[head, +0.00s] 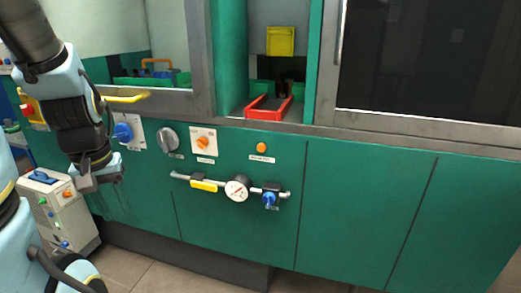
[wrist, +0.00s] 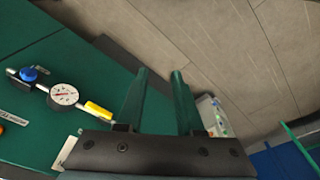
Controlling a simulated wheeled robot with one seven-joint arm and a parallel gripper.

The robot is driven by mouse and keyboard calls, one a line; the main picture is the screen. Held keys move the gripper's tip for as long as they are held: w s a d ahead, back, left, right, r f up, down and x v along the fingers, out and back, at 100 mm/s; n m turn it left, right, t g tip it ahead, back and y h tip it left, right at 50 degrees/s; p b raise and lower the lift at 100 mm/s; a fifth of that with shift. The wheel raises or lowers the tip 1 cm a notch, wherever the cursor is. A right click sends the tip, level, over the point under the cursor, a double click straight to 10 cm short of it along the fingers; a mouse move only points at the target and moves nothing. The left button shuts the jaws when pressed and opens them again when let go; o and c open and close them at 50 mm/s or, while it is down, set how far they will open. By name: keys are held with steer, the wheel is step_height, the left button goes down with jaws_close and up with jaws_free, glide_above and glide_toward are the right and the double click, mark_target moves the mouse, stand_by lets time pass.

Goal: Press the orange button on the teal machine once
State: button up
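The orange button (head: 261,147) is a small round cap on the teal machine's front panel (head: 345,205), above a white label. In the wrist view an orange spot, apparently the same button (wrist: 2,129), is cut off by the left edge. My gripper (head: 92,183) hangs low at the left in the head view, well to the left of the button and apart from it. In the wrist view my gripper (wrist: 160,73) shows two teal-tinted fingers with an empty gap between them.
An orange rotary knob (head: 203,142) on a white plate, a grey dial (head: 167,139) and a blue knob (head: 123,131) sit left of the button. Below are a pressure gauge (head: 237,189) and blue valve (head: 270,199). A red tray (head: 268,109) is above. A white box (head: 60,212) stands lower left.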

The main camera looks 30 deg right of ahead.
jaws_close()
stand_by(1.4)
